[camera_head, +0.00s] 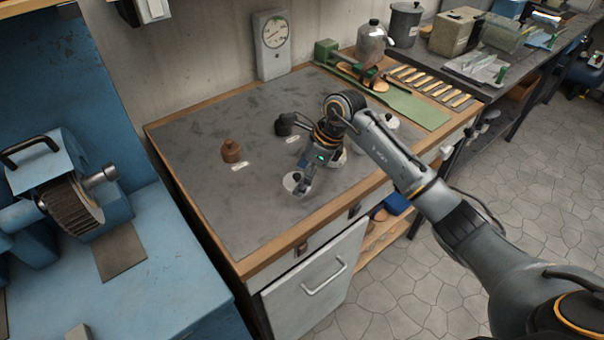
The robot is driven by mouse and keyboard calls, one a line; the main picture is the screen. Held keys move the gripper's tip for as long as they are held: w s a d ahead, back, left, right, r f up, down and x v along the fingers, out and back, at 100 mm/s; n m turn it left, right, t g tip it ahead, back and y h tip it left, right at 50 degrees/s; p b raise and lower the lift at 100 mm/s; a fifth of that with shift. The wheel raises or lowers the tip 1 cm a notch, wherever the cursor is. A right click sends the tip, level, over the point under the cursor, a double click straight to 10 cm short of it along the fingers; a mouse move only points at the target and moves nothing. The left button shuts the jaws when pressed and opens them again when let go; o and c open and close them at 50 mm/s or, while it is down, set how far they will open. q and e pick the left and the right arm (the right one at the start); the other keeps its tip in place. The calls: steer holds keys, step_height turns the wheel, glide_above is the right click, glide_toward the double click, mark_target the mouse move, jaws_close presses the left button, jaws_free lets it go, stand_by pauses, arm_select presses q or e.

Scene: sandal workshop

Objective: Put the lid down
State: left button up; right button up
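A pale, round lid (288,180) is near the front middle of the grey-topped workbench. My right gripper (300,187) points down over it, its fingers close together at the lid's middle, and looks shut on it. The fingers hide part of the lid. I cannot tell whether the lid touches the bench or hangs just above it. White pots (388,120) stand behind my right arm, partly hidden by it. My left gripper is not in view.
A brown jar (231,151) and a dark jar (284,125) stand on the bench (210,195) with small labels before them. A dial scale (272,45), a green mat (410,107) with tools and a glass jar (371,42) are at the back. The bench's front left is clear.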

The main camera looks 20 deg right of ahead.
stand_by(0.3)
steer(key=shift+r, duration=0.25)
steer(key=shift+d+r, duration=0.2)
steer(key=shift+r, duration=0.1)
steer(key=b+v, duration=0.2)
steer(key=v, duration=0.9)
steer(key=shift+s+r, duration=0.1)
steer(key=shift+s, duration=0.05)
